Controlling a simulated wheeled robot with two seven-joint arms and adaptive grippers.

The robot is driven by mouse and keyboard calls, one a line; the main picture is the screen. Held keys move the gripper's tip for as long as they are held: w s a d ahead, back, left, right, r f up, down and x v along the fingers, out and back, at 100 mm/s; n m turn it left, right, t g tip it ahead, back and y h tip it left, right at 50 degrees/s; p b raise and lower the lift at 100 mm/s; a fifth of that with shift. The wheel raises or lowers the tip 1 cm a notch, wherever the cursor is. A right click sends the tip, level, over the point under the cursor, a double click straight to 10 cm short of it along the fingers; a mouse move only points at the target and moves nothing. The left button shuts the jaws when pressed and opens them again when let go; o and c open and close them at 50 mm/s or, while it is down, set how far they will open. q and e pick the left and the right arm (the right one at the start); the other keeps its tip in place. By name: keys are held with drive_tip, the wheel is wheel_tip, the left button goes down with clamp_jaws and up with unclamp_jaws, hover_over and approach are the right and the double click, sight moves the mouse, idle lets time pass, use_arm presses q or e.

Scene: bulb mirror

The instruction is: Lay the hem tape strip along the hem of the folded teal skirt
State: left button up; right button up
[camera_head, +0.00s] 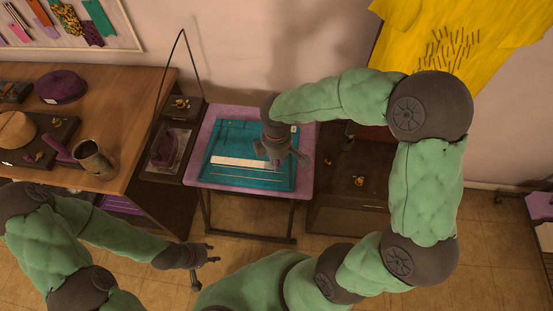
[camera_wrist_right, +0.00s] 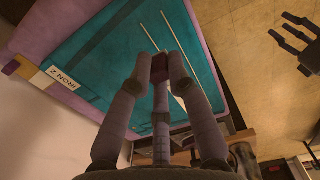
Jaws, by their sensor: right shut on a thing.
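The folded teal skirt (camera_head: 225,137) lies on a small purple-topped table (camera_head: 304,184); its teal cloth also shows in the right wrist view (camera_wrist_right: 105,50). The pale hem tape strip (camera_head: 236,162) runs left to right over the skirt, its right end at my right gripper (camera_head: 285,161). That gripper is shut on the strip, fingers pointing down at the skirt. I cannot tell whether the strip touches the cloth. A thin pale line runs along the skirt nearer to me. My left gripper (camera_head: 211,262) is open and empty, in front of the table; it also shows in the right wrist view (camera_wrist_right: 300,42).
A white "IRON 2" label (camera_wrist_right: 62,77) is at the skirt's far right corner. A dark stand (camera_head: 174,139) with a tall thin frame is left of the table. A wooden bench (camera_head: 118,120) holds a metal cup (camera_head: 94,160). A dark cabinet (camera_head: 345,205) stands right of the table.

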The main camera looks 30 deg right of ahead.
sight(276, 177)
drive_tip(key=shift+f+b, duration=2.1)
drive_tip(key=shift+f, duration=1.1)
drive_tip(key=shift+f, duration=0.3)
drive_tip(key=o, duration=0.9)
drive_tip(key=shift+r, duration=0.1)
wheel_tip(276, 177, up, 12)
drive_tip(key=shift+f, duration=0.1)
